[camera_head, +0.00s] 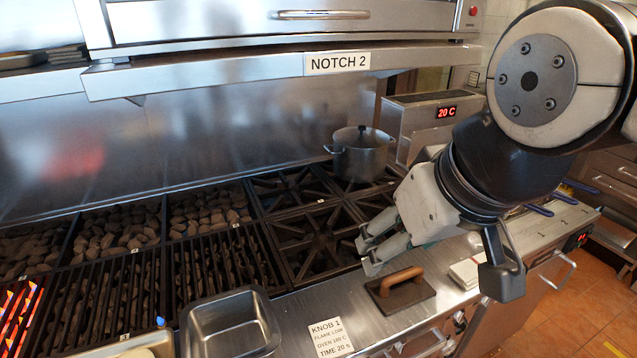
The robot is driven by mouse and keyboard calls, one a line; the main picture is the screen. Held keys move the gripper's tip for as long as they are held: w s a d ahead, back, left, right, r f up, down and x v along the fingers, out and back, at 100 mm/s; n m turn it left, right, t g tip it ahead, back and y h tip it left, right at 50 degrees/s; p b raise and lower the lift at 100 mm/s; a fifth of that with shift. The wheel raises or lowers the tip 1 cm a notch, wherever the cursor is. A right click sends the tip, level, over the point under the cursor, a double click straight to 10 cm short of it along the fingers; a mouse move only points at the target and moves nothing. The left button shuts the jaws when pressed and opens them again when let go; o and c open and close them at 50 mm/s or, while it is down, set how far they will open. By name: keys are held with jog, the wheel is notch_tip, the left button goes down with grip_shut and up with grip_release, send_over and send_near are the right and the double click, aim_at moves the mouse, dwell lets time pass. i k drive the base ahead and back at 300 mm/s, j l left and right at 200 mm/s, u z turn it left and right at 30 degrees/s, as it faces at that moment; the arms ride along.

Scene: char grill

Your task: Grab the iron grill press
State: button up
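The iron grill press (408,295) is a dark flat plate with a brown wooden handle on top. It lies on the steel front ledge of the range, right of centre. My gripper (367,256) comes in from the right, just behind and above the press, near the burner grates. Its two fingers point to the left with a gap between them and nothing in it. It does not appear to touch the press. The press is mostly uncovered in this view.
A steel pan (228,325) stands left of the press, with a paper note (331,334) between them. A white block (466,272) lies to the right. A lidded pot (360,157) stands on the back burner. Red-glowing grill bars (18,310) are far left.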

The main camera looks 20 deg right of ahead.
aim_at(396, 292)
jog(key=z, duration=0.55)
jog(key=i+l+u, duration=0.1)
jog(key=l, duration=0.4)
jog(key=i+l, duration=0.15)
jog(key=l, duration=0.3)
jog(key=i+l+u, duration=0.15)
jog(key=l, duration=0.35)
jog(key=l+u, duration=0.1)
jog(key=l, duration=0.4)
